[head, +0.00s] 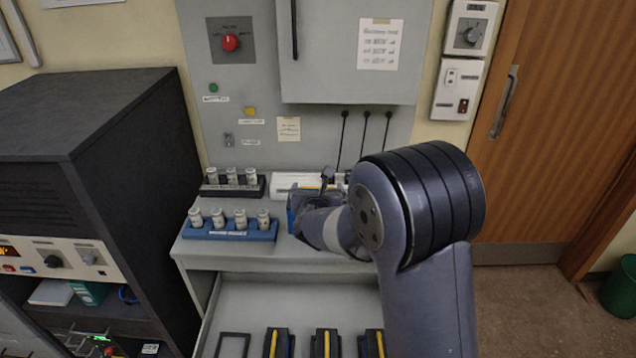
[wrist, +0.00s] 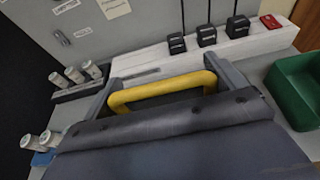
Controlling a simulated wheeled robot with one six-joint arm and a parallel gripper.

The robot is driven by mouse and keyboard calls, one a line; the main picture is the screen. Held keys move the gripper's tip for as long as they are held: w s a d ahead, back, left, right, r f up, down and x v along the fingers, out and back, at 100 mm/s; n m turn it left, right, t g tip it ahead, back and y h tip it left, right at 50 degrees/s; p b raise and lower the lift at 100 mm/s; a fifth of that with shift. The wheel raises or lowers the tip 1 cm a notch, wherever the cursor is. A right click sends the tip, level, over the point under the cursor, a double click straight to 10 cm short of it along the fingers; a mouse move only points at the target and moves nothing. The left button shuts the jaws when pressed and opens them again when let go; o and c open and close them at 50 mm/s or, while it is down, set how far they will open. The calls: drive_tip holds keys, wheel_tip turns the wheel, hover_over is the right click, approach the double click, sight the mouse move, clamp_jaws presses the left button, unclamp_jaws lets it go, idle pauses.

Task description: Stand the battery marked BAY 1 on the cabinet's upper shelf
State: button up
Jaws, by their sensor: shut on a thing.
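In the wrist view a yellow carrying handle (wrist: 160,90) lies between the grey fingers of my gripper (wrist: 166,82), which is shut on it. It belongs to a battery whose body is mostly hidden in both views. In the head view my gripper (head: 312,200) is above the grey desk, and a bit of blue battery body (head: 291,217) shows at its left side. No BAY 1 marking can be read. A grey wall cabinet (head: 345,55) with a closed door is above, and its inside is hidden. Whether this is the named cabinet, I cannot tell.
Several dark batteries with yellow handles (head: 326,343) stand low in front, beside an empty dark frame (head: 233,346). A blue rack (head: 230,234) and a black rack (head: 233,190) of white cylinders stand left of my gripper. A black equipment rack (head: 95,150) is at far left.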

drive_tip(key=shift+f, duration=1.7)
drive_tip(key=shift+f, duration=0.1)
drive_tip(key=o, duration=1.7)
drive_tip(key=shift+f, duration=0.15)
drive_tip(key=shift+o, duration=0.2)
drive_tip(key=shift+r, duration=0.2)
drive_tip(key=shift+s, duration=0.4)
drive_tip(key=b+v, duration=0.2)
drive_tip(key=v, duration=0.9)
drive_tip(key=shift+s, duration=0.15)
